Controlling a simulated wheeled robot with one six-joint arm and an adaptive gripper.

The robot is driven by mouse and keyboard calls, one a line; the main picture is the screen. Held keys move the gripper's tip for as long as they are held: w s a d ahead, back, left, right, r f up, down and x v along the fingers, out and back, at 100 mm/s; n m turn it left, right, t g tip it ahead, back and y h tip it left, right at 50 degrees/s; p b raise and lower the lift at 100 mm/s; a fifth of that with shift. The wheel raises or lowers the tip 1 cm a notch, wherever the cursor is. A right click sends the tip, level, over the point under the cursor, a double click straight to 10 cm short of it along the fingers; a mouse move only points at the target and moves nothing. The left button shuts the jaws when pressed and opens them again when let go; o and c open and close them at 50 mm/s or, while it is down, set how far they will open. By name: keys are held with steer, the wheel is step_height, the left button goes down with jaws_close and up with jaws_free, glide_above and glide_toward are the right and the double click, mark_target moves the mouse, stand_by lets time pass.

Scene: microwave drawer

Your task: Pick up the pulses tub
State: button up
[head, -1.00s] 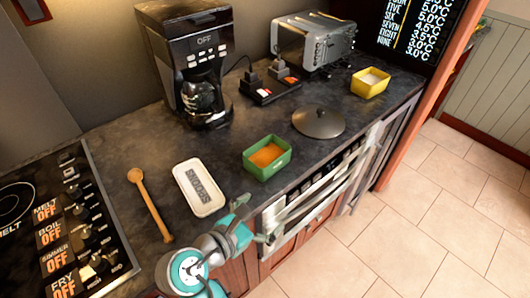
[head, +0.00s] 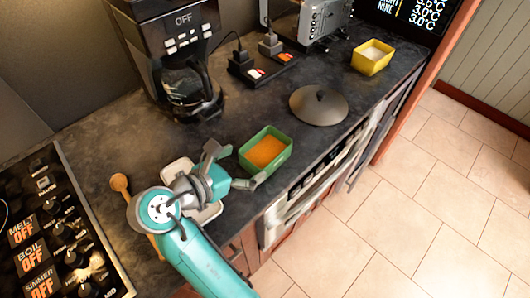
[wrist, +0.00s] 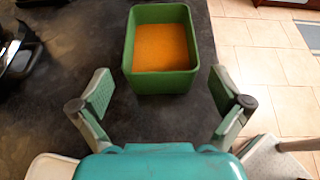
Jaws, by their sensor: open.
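The pulses tub appears to be the green rectangular tub (head: 284,157) filled with orange contents, standing upright on the dark counter. It also shows in the wrist view (wrist: 163,83), just beyond my fingers and centred between them. My gripper (head: 238,166) is open and empty, with one finger on each side of the tub's near end. In the wrist view my gripper (wrist: 163,92) has its fingers spread wider than the tub, and I see no contact.
A white tray (head: 176,171) lies partly under my gripper, beside a wooden spoon (head: 120,184). A dark lid (head: 318,106) lies right of the tub, and a yellow tub (head: 371,58) stands farther back. A coffee maker (head: 180,45) stands behind. The counter's front edge is close.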

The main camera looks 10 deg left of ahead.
mark_target(260, 164)
steer(key=shift+x, duration=2.8)
steer(key=shift+r, duration=0.2)
steer(key=c, duration=1.1)
